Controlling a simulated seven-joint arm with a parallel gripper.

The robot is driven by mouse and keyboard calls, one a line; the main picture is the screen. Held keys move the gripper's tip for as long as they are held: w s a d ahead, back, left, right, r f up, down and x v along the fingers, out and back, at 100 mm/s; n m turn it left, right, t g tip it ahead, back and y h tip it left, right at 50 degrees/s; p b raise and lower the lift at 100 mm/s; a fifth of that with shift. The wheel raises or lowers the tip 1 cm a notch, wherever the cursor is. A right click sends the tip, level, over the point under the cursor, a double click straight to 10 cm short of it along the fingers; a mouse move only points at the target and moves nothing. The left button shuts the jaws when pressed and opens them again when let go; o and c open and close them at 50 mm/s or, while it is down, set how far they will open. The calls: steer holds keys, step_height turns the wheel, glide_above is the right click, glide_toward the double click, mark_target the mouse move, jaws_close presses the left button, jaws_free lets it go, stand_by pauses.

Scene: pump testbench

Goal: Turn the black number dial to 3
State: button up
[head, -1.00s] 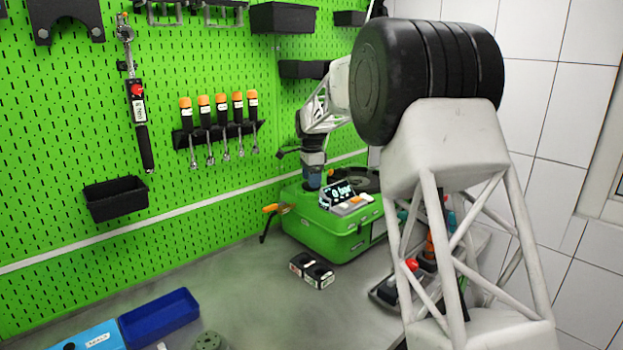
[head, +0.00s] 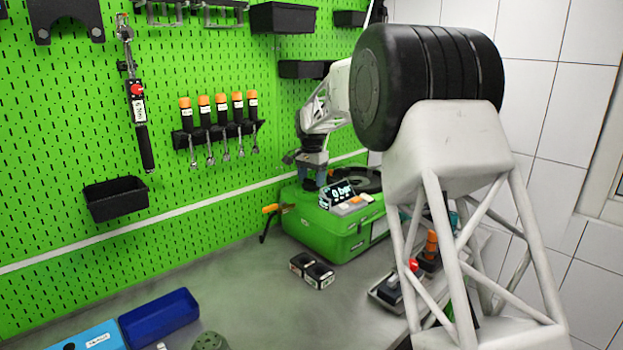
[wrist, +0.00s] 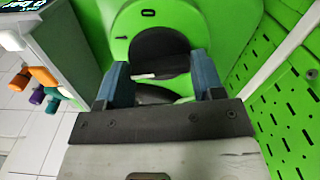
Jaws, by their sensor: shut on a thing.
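The green pump case (head: 335,235) stands at the back of the bench against the pegboard. My gripper (head: 310,180) points down at its top, left of the display (head: 342,192), which reads 0 bar. In the wrist view my gripper (wrist: 160,70) has one blue finger on each side of a round black part, seemingly the number dial (wrist: 160,48), and is shut on it. In the head view the dial is hidden behind my gripper.
An orange-handled lever (head: 270,209) sticks out at the case's left. A small black box (head: 312,270) lies in front of the case. A blue tray (head: 160,318) lies at front left. The bench between them is clear.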

mark_target(312, 180)
steer(key=n, duration=1.2)
steer(key=shift+n, duration=0.3)
stand_by(0.3)
steer(key=o, duration=0.9)
steer(key=shift+r, duration=3.9)
